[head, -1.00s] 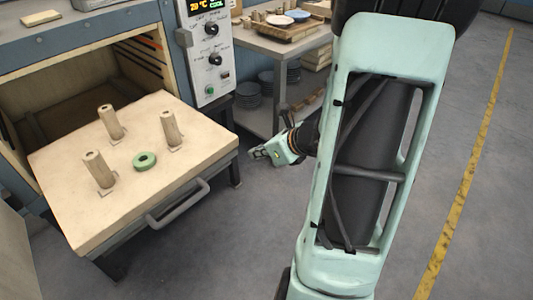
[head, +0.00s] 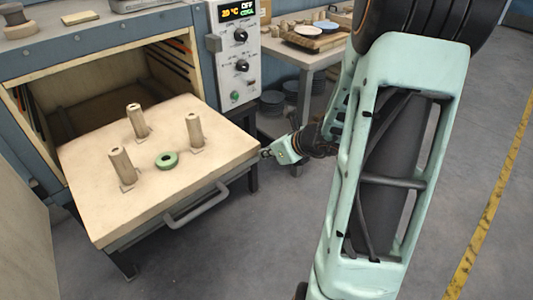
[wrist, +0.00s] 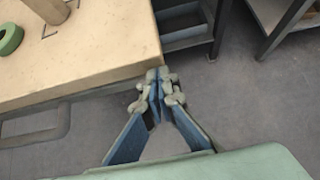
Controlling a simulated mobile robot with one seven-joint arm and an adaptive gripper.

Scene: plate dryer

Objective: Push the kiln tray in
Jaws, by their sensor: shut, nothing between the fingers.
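The kiln tray (head: 100,205) is a pale slab pulled partly out of the kiln opening (head: 105,90). Three upright posts (head: 121,165) and a green ring (head: 166,160) stand on it. A grey bar handle (head: 197,206) runs along its front edge. My gripper (head: 266,153) is at the tray's right front corner, fingers pointing at it. In the wrist view my gripper (wrist: 158,88) is shut and empty, its tips close beside the corner of the tray (wrist: 110,70). I cannot tell whether they touch it.
A shelf table (head: 305,62) with plates and wooden pieces stands behind my arm. A kiln door panel (head: 25,235) is at the left. The floor (head: 220,265) in front is clear.

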